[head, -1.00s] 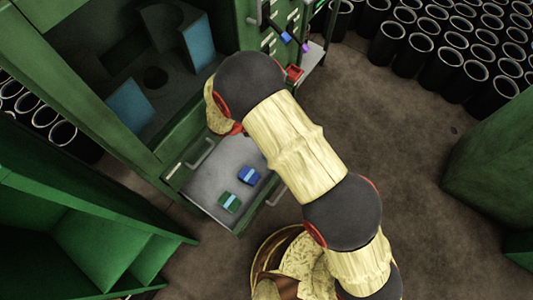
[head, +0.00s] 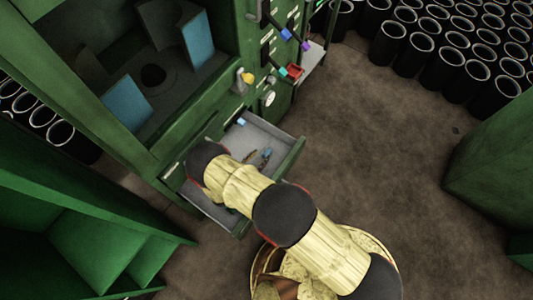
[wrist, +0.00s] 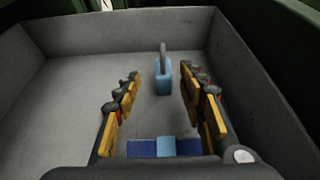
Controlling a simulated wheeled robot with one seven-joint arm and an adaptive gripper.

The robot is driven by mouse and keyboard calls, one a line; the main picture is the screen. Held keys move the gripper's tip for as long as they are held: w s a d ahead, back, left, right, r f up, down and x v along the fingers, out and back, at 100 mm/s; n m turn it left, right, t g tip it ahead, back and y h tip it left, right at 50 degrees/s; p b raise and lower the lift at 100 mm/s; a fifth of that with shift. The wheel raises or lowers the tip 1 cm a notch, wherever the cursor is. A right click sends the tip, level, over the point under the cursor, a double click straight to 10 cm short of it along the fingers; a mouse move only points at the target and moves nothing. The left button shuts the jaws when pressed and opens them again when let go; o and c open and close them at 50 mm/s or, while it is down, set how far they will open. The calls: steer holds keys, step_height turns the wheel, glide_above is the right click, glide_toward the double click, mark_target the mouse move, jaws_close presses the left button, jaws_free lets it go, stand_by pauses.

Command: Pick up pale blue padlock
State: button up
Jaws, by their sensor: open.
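The pale blue padlock (wrist: 163,78) stands upright on the drawer floor in the wrist view, its grey shackle up. Nothing is held. In the head view my gripper (head: 262,156) is inside the open drawer, small and partly hidden by my arm.
The grey drawer (wrist: 60,85) has raised walls on the sides and back. A dark blue item with a light blue band (wrist: 166,147) lies nearer the gripper's base. A green cabinet (head: 150,165) rises behind the drawer. Several black cylinders (head: 440,68) stand at upper right.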

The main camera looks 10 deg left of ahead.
mark_target(264, 154)
steer(key=w+d+f+b, duration=0.1)
steer(key=w+f+b, duration=0.1)
steer(key=shift+w+d, duration=0.4)
steer(key=shift+w+d+f, duration=0.1)
steer(key=shift+w+d, duration=0.05)
steer(key=shift+w, duration=0.25)
steer(key=shift+c, duration=0.4)
jaws_close()
